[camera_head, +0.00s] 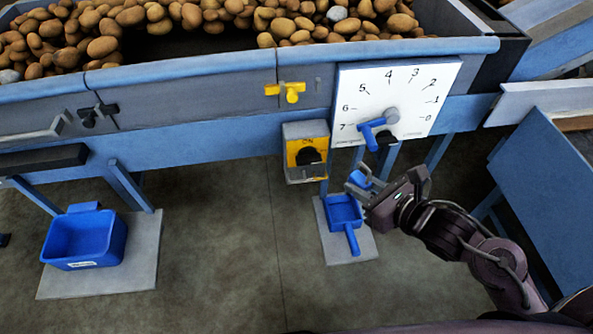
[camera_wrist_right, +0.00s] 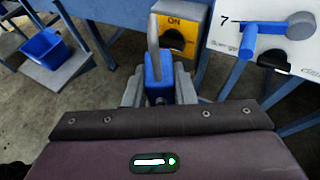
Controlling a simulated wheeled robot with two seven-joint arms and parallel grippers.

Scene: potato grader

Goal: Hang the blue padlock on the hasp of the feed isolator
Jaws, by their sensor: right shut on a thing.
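My right gripper (camera_head: 362,187) is shut on the blue padlock (camera_head: 359,179), below and right of the feed isolator. In the right wrist view the padlock (camera_wrist_right: 158,72) sits between the fingertips (camera_wrist_right: 158,88), its grey shackle pointing up. The feed isolator (camera_head: 307,143) is a yellow and grey box with a black knob, on the blue frame of the grader; it also shows in the right wrist view (camera_wrist_right: 177,38), marked ON, behind the padlock. The padlock is apart from it in the head view. The hasp is too small to tell. My left gripper is out of view.
A white dial plate (camera_head: 405,95) with a blue lever (camera_head: 371,134) is right of the isolator. A blue scoop (camera_head: 344,212) lies on a grey plate below. A blue bin (camera_head: 84,238) stands at left. Potatoes fill the hopper (camera_head: 200,67) above. Open floor lies between.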

